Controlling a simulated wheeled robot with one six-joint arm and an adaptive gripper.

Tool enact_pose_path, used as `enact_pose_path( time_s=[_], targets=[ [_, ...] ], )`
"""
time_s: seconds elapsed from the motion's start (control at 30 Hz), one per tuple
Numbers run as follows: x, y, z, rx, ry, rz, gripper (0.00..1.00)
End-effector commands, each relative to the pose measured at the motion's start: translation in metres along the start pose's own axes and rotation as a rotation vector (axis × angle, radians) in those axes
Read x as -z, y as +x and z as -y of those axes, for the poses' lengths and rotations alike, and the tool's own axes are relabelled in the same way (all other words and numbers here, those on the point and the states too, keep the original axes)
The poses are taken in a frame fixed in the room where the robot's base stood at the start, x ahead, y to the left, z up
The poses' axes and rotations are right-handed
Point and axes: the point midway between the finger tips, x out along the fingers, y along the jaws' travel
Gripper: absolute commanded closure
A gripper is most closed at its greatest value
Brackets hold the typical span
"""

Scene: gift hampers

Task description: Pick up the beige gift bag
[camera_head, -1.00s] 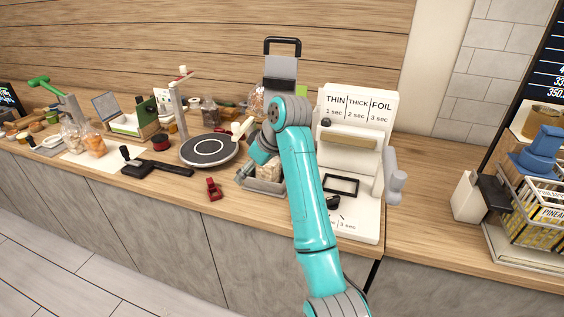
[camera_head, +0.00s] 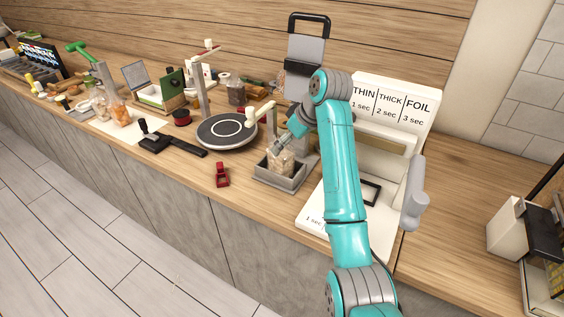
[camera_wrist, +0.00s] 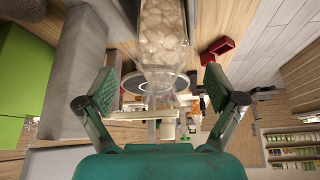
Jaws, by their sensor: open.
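The beige gift bag (camera_head: 281,162) stands in a grey tray (camera_head: 262,181) at the foot of the upright machine in the head view. In the wrist view the bag (camera_wrist: 163,28) is clear with pale, rounded contents, and it shows at the top, ahead of the finger gap and roughly centred on it. My gripper (camera_wrist: 157,85) is open, with one green-padded finger on each side and nothing gripped between them. In the head view the gripper is beside the upper part of the bag, partly hidden by my arm; I cannot tell whether it touches.
A sealer with a THIN/THICK/FOIL panel (camera_head: 391,103) stands right of the tray. A round dark turntable (camera_head: 227,130) is to the left, and a small red item (camera_head: 222,175) lies in front. The tall grey machine (camera_head: 304,57) rises behind. Bare counter shows around the red item.

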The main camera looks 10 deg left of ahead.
Motion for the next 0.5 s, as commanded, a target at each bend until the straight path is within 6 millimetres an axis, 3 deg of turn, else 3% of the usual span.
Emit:
enact_pose_path(
  time_s=[0.5],
  targets=[
    [-0.001, 0.052, -0.001, -0.001, 0.000, 0.000, 0.07]
  ],
)
